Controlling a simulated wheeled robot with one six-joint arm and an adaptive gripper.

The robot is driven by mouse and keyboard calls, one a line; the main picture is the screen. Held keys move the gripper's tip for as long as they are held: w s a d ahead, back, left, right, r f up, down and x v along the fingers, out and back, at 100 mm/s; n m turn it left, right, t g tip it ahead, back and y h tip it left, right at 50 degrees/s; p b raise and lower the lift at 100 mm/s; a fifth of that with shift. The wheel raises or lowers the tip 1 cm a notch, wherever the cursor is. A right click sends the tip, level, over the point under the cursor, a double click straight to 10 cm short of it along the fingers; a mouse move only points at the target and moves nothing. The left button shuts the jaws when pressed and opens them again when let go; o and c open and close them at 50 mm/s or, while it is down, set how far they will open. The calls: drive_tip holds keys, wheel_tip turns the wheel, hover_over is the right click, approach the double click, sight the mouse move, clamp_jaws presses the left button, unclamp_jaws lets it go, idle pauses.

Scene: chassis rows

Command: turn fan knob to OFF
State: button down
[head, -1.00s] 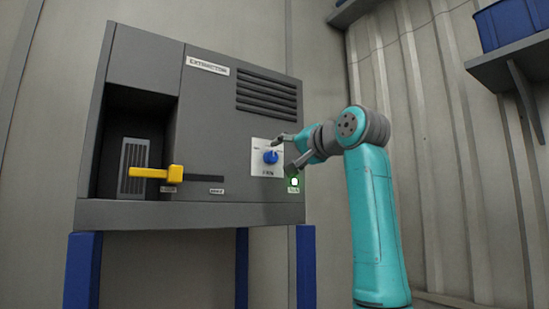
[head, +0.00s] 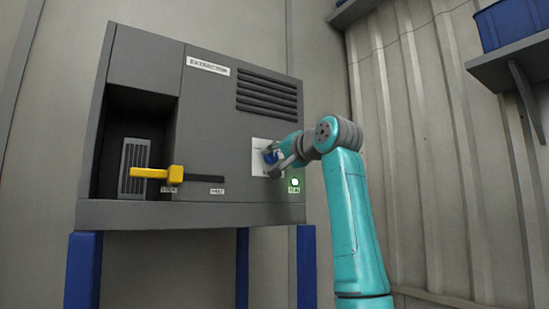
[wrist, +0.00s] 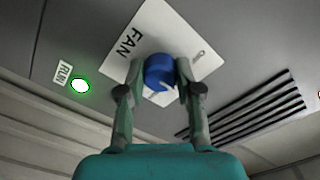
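The blue fan knob (wrist: 160,72) sits on a white plate marked FAN (wrist: 150,28) on the grey front of the extractor. It also shows in the head view (head: 270,156), partly covered by my gripper. A pale pointer mark shows on the knob's lower edge in the wrist view. The knob's position labels are too small or hidden to read. My gripper (wrist: 160,74) has one finger on each side of the knob, close against its sides. In the head view my gripper (head: 272,157) is at the plate, its fingers closed in around the knob.
A green lamp (head: 295,183) marked RUN is lit beside the plate. A yellow lever handle (head: 165,174) sticks out at the left, by an open recess. Vent slats (head: 266,96) are above the plate. A shelf with a blue bin (head: 510,22) is at upper right.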

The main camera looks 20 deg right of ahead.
drive_tip(key=shift+n, duration=0.3)
drive_tip(key=n, duration=0.5)
drive_tip(key=shift+n, duration=0.4)
drive_tip(key=n, duration=0.5)
drive_tip(key=shift+d, duration=0.1)
drive_tip(key=shift+n, duration=0.4)
drive_tip(key=c, duration=0.8)
unclamp_jaws()
drive_tip(key=shift+o, duration=0.2)
drive_tip(key=v, duration=1.2)
